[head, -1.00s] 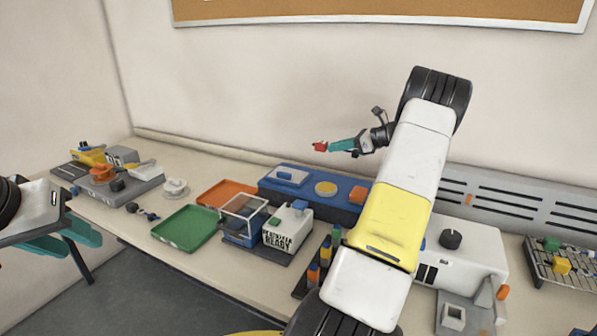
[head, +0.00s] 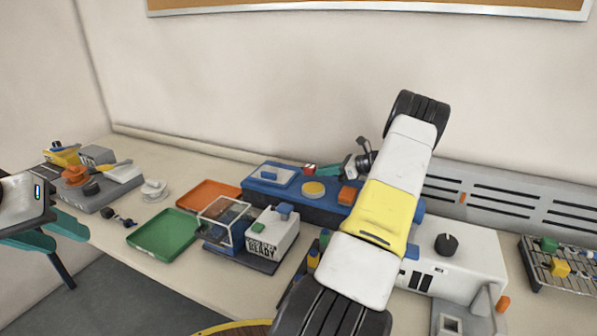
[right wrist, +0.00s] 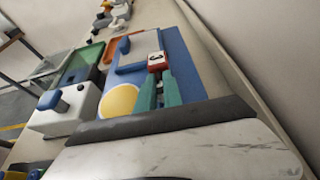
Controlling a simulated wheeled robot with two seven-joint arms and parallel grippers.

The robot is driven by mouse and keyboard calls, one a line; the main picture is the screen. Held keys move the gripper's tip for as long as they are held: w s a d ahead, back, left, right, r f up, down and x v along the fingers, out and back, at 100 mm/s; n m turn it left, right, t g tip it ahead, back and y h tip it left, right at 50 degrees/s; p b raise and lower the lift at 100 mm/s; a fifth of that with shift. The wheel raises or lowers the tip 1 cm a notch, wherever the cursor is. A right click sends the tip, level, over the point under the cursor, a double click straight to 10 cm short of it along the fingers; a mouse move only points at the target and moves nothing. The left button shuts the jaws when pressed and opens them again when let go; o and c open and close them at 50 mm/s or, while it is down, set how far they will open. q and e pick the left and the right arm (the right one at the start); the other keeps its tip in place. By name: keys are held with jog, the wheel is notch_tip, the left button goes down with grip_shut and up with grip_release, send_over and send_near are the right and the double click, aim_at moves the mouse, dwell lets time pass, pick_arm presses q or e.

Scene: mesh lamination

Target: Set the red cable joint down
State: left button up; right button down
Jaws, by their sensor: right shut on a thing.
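The red cable joint (head: 309,169) is a small red block with a white, dark-marked face, clearest in the right wrist view (right wrist: 157,62). My right gripper (head: 316,169) is shut on it at the fingertips, and the teal fingers also show in the right wrist view (right wrist: 158,75). The joint is over the back of the blue station (head: 262,190), near its raised blue block and yellow disc (head: 313,188); whether it touches the surface I cannot tell. My left gripper (head: 52,235) is at the left edge, off the table, with its teal fingers apart and empty.
An orange tray (head: 209,193), a green tray (head: 163,233) and a clear-sided box (head: 222,218) stand left of the blue station. A white box labelled READY (head: 270,237) stands in front. The wall is close behind.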

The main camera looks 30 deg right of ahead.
jog(key=shift+f, duration=0.95)
jog(key=c, duration=1.5)
grip_release()
jog(key=shift+f, duration=0.15)
